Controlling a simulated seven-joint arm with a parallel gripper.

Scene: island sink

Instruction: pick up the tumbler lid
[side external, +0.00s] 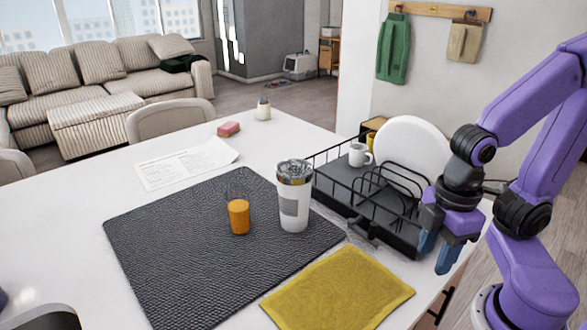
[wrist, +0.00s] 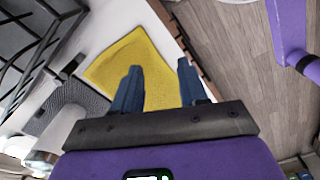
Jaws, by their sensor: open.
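The tumbler lid (side external: 295,168) is a clear, greyish cap on top of the upright white tumbler (side external: 294,207), which stands on the dark mat near the dish rack. My gripper (side external: 437,252) is open and empty, with its blue fingers pointing down. It is to the right of the tumbler, past the rack, near the counter's right edge. In the wrist view, my gripper (wrist: 159,68) shows both fingers apart with the yellow cloth beyond them. A pale cylindrical shape at the lower left there looks like the tumbler, but its lid is not clear.
A black dish rack (side external: 372,203) with a white plate (side external: 412,150) and a mug (side external: 359,154) stands between my gripper and the tumbler. A glass with orange drink (side external: 238,216) is left of the tumbler on the dark mat (side external: 180,245). A yellow cloth (side external: 340,290) lies in front.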

